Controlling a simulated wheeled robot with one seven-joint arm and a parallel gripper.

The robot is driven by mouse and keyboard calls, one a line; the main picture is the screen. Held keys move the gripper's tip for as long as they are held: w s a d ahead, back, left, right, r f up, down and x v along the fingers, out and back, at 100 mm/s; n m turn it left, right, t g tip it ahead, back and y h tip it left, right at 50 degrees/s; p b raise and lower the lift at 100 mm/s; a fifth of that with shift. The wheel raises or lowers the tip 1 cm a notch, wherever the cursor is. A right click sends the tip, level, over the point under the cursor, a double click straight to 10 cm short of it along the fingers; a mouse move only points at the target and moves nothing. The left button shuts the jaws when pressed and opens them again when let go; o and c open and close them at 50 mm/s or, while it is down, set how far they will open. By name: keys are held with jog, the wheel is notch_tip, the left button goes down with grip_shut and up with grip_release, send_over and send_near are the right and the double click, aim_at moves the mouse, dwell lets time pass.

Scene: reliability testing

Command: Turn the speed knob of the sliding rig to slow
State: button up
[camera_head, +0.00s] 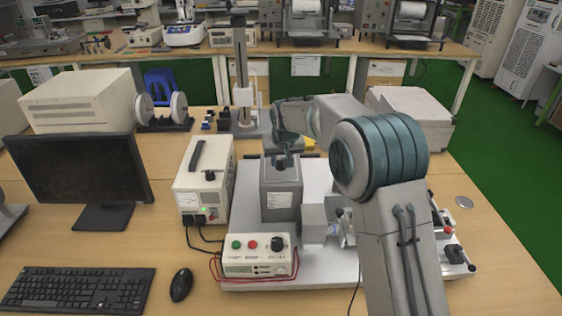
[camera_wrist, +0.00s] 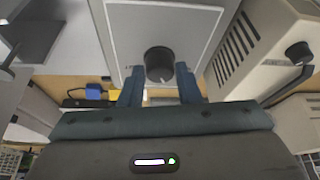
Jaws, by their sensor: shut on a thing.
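A black round knob (camera_wrist: 158,60) sits on top of the grey upright housing (camera_head: 281,196) of the rig on a pale base plate. In the wrist view the housing top (camera_wrist: 122,30) is a light grey panel. My gripper (camera_wrist: 159,70) has one blue-grey finger on each side of this knob and is shut on it. In the head view my gripper (camera_head: 285,158) is over the housing and largely hides the knob. A pale control box (camera_head: 255,268) in front has a green button, a red button and another black knob (camera_head: 278,242). I cannot read any speed marks.
A white power unit (camera_head: 204,180) with a top handle and a lit green light stands just left of the housing. It also shows in the wrist view (camera_wrist: 255,40). A monitor (camera_head: 82,175), keyboard (camera_head: 80,289) and mouse (camera_head: 181,285) are at left. Red wires lie around the control box.

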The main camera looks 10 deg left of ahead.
jog(key=n+g+y, duration=0.1)
jog(key=n, duration=0.2)
jog(key=shift+d+n, duration=0.15)
jog(key=shift+n, duration=0.15)
jog(key=shift+w+n+g+y, duration=0.1)
jog(key=shift+n+g+y, duration=0.35)
jog(key=shift+n, duration=1.25)
jog(key=o, duration=1)
jog(key=b+v, duration=0.1)
jog(key=v, duration=1.2)
jog(key=shift+d+r, duration=0.15)
jog(key=shift+r, duration=0.2)
